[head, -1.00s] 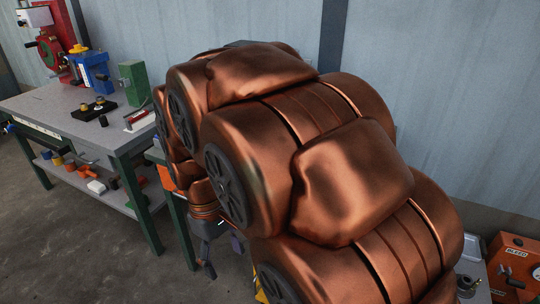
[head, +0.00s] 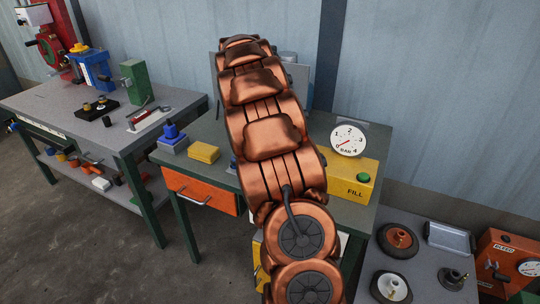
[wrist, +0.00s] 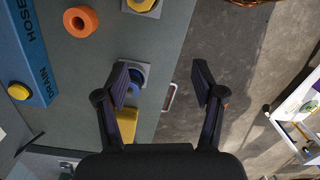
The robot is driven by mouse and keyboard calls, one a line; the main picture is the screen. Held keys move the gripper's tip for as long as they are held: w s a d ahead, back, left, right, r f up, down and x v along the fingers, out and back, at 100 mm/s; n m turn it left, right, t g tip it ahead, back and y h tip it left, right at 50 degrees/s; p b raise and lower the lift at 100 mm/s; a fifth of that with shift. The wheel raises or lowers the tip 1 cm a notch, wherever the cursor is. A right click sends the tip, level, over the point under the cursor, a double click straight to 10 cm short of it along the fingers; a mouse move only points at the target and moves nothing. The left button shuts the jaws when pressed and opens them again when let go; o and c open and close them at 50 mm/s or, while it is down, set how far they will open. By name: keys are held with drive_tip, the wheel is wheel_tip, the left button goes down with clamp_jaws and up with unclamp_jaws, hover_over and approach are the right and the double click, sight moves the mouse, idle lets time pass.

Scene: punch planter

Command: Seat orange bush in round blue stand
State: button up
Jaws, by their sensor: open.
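The orange bush (wrist: 92,22) is a thick ring lying on the grey-green bench top in the upper left of the wrist view. A round blue piece on a grey square plate, seemingly the blue stand (wrist: 134,91), is near the bench edge in the wrist view, partly covered by my left finger. My gripper (wrist: 164,70) is open and empty, its fingers spread over the bench edge. The bush is apart from it, up and left.
A blue box (wrist: 27,65) with a yellow button lies left of the bush. A yellow-topped plate (wrist: 141,5) is above. A yellow block (head: 203,152), blue piece on a grey block (head: 172,131) and yellow FILL box (head: 352,180) with gauge (head: 348,139) share the bench.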

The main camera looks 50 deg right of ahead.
drive_tip(key=d+n, duration=0.1)
drive_tip(key=d, duration=0.2)
drive_tip(key=w+d+p, duration=0.1)
drive_tip(key=d, duration=0.2)
drive_tip(key=w+d+f+n+p, duration=0.1)
drive_tip(key=d, duration=0.3)
drive_tip(key=shift+w+f+n+t, duration=0.1)
drive_tip(key=shift+n+t, duration=0.2)
drive_tip(key=shift+d+f+p, duration=0.2)
drive_tip(key=shift+d+f, duration=0.05)
drive_tip(key=shift+f, duration=0.25)
drive_tip(key=shift+d+f+p, duration=0.2)
drive_tip(key=shift+f, duration=0.25)
drive_tip(key=shift+w+d+f+p, duration=0.2)
drive_tip(key=shift+f+p, duration=0.3)
drive_tip(key=shift+f, duration=1.05)
drive_tip(key=shift+w+d+f+p, duration=0.15)
drive_tip(key=shift+f+p, duration=0.35)
drive_tip(key=shift+f, duration=1)
drive_tip(key=shift+s, duration=0.1)
clamp_jaws()
